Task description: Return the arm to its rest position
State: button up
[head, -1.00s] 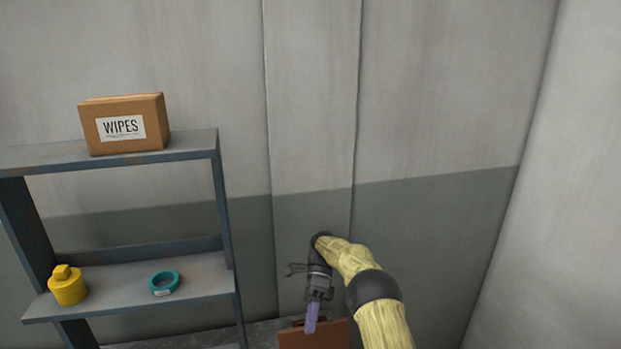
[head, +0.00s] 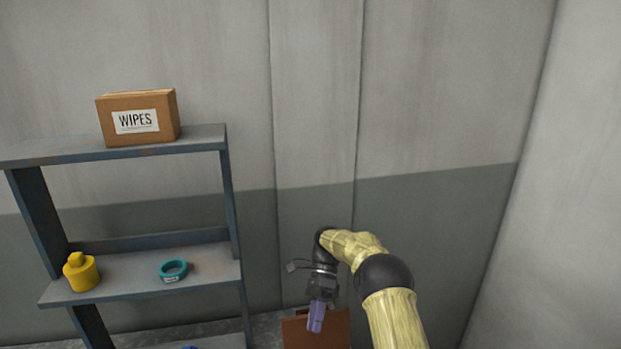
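My arm, in pale yellow covering with dark joints, reaches up from the bottom right of the head view and bends down at the wrist. My gripper (head: 316,318) points downward, with a purple part at its end. I cannot tell whether the purple part is fingers or something held, or whether the gripper is open or shut. It overlaps the upper edge of a brown box-like thing (head: 335,333) in the picture; whether they touch is unclear.
A grey metal shelf (head: 210,259) stands left of my arm, bearing a yellow container (head: 81,272), a teal ring (head: 173,270) and, on top, a WIPES carton (head: 137,119). A grey wall (head: 430,215) is behind, another wall (head: 565,220) to the right.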

jog(key=s+d+r+n+t+h+b, duration=0.1)
jog(key=s+d+r+n+t, duration=0.1)
jog(key=s+d+n+t, duration=0.4)
jog(key=s+d+r+n+t+h+b, duration=0.1)
jog(key=s+d+n+t, duration=0.5)
jog(key=s, duration=0.9)
jog(key=d+r+n, duration=0.1)
jog(key=d+n, duration=0.1)
jog(key=n, duration=0.1)
jog(key=shift+d+r+n, duration=0.15)
jog(key=shift+r+n, duration=0.15)
jog(key=shift+n, duration=0.1)
jog(key=shift+s, duration=0.15)
